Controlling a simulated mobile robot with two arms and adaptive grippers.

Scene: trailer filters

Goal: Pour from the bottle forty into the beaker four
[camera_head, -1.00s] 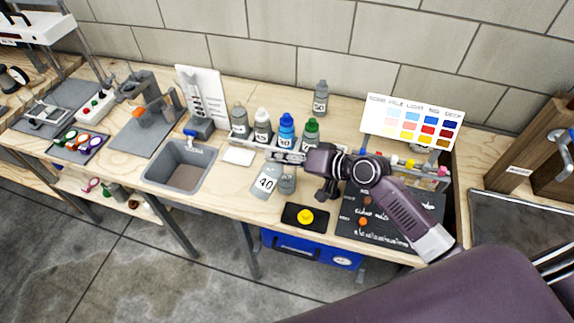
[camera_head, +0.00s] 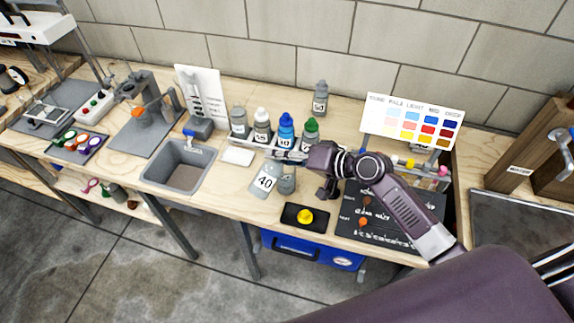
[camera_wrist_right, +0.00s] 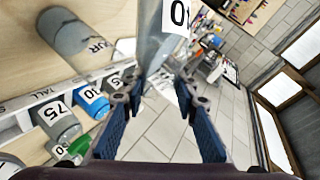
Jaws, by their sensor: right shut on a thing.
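The bottle forty (camera_head: 263,181), grey with a white "40" label, is off the bench and tilted in the head view. My right gripper (camera_head: 296,157) is shut on it; in the wrist view the bottle forty (camera_wrist_right: 155,45) stands between the blue-padded fingers. A grey cylindrical vessel (camera_head: 288,181) is close beside the bottle in the head view, partly hidden by my gripper. In the wrist view a grey vessel (camera_wrist_right: 80,42) reads "UR", likely the beaker four. I cannot see whether liquid flows. My left gripper is not in view.
A rack behind holds several bottles, including a blue-capped one (camera_head: 286,128) and a green-capped one (camera_head: 310,133). A sink (camera_head: 180,166) is at left, a black pad with a yellow knob (camera_head: 305,216) in front, a colour chart (camera_head: 412,122) at right.

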